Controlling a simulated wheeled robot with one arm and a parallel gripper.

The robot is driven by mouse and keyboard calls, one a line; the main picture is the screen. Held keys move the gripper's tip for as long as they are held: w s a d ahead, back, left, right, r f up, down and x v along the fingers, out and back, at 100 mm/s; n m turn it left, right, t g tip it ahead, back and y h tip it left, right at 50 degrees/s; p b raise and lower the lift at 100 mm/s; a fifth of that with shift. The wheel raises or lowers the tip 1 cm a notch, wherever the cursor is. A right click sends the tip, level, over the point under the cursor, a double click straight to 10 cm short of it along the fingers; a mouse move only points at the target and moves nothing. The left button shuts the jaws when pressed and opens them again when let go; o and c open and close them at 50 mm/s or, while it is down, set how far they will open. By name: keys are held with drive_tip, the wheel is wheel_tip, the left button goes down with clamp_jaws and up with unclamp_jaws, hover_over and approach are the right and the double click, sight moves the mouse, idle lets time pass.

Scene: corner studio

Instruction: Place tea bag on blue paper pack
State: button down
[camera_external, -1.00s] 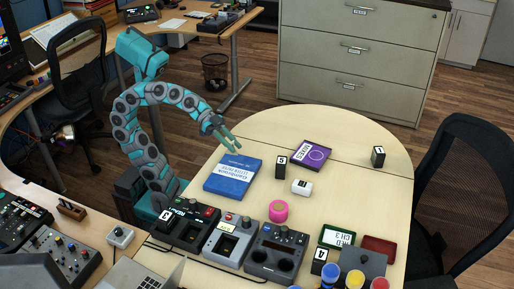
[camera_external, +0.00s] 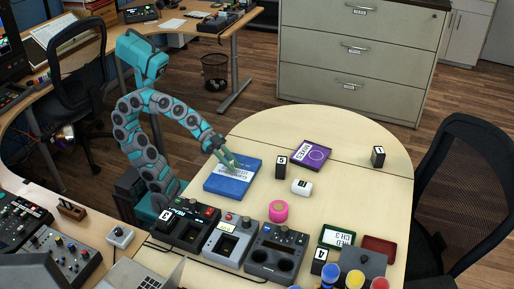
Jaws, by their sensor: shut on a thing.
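The blue paper pack (camera_external: 226,187) lies flat near the left edge of the light wooden table, with white print on its top. My gripper (camera_external: 231,162) is over the far part of the pack, pointing down toward it. It is shut on the tea bag, which is too small and too covered by the fingers to make out clearly. I cannot tell whether the tea bag touches the pack.
A purple box (camera_external: 313,155), a black block marked 5 (camera_external: 281,167), a white block (camera_external: 301,187) and a pink round object (camera_external: 278,211) stand right of the pack. Control units (camera_external: 232,240) line the near side.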

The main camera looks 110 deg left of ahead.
drive_tip(key=shift+f, duration=0.15)
drive_tip(key=c, duration=0.7)
unclamp_jaws()
drive_tip(key=shift+r, duration=0.3)
drive_tip(key=shift+v, duration=3.75)
